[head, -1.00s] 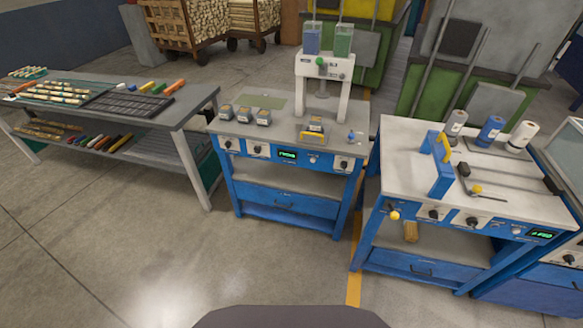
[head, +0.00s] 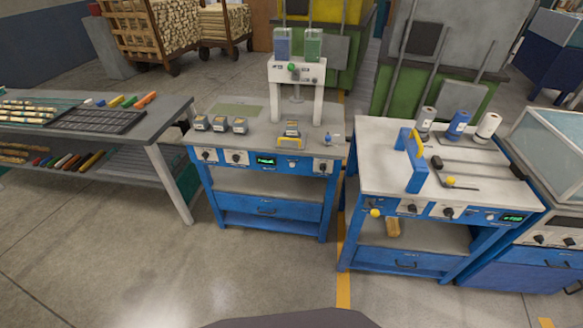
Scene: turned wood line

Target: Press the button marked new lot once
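No button label is legible in this view, so I cannot tell which one is marked new lot. The middle blue bench (head: 265,190) has a front panel with black knobs, a green-lit display (head: 266,160) and a small round light button (head: 293,163) right of it. The right blue bench (head: 380,185) has a panel with a yellow knob (head: 376,213), black knobs, a small pale button (head: 490,217) and a green-lit display (head: 512,218). Neither of my grippers is in view.
A grey table (head: 170,135) with wood pieces and a dark tray stands at left. A press-like machine (head: 297,75) with two coloured containers stands on the middle bench. Several rolls stand on the right bench. A glass-topped cabinet (head: 552,150) is at far right. The floor in front is clear.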

